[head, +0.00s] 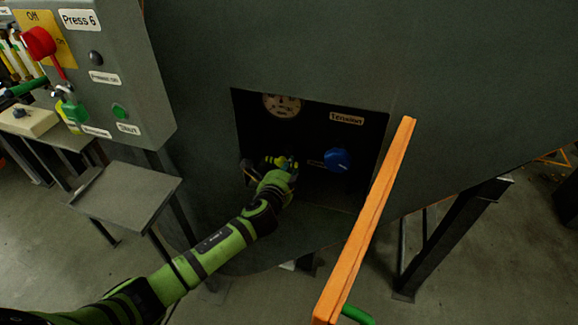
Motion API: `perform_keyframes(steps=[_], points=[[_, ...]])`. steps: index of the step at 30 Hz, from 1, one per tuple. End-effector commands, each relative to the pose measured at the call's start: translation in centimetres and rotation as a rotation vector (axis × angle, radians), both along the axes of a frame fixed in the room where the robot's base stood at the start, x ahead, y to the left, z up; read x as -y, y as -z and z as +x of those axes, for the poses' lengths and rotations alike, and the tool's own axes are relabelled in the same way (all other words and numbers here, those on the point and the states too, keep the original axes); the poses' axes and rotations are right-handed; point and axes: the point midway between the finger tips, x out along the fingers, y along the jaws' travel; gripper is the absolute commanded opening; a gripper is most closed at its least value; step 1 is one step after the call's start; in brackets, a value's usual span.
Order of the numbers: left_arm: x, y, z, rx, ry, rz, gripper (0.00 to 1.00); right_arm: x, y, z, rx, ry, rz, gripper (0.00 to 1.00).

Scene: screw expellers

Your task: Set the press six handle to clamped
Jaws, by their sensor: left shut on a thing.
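The control box labelled Press 6 (80,19) is at the upper left of the head view. Below and right of it, a dark recess (345,190) opens in the grey press body (300,45). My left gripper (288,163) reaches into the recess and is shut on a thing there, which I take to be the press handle. The gripper and wrist hide most of it, so its position cannot be read. A small label beside the gripper is too dark to read. My right gripper is not in view.
In the recess are a gauge (282,105), a Tension label (346,118) and a blue knob (337,160). An orange bar or panel edge (367,220) stands close on the right. A red switch (39,42) and grey shelf (127,193) are at left.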

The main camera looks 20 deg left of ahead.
Motion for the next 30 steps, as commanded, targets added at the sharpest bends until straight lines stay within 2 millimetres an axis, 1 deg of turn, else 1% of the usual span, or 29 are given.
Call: perform_keyframes(steps=[15,16,17,26,30], points=[[-0.06,0.00,0.03,0.002,0.000,0.022,0.00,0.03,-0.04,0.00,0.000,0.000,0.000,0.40],[-0.06,0.00,0.03,0.002,0.000,0.022,0.37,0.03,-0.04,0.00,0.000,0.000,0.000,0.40],[-0.06,0.00,0.03,0.002,-0.001,0.021,0.49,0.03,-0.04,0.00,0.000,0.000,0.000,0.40],[-0.04,0.01,0.01,0.002,0.000,0.018,0.50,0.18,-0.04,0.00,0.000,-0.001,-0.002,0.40],[-0.05,-0.04,-0.50,0.001,-0.001,0.017,0.50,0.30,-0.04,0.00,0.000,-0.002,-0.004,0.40]])
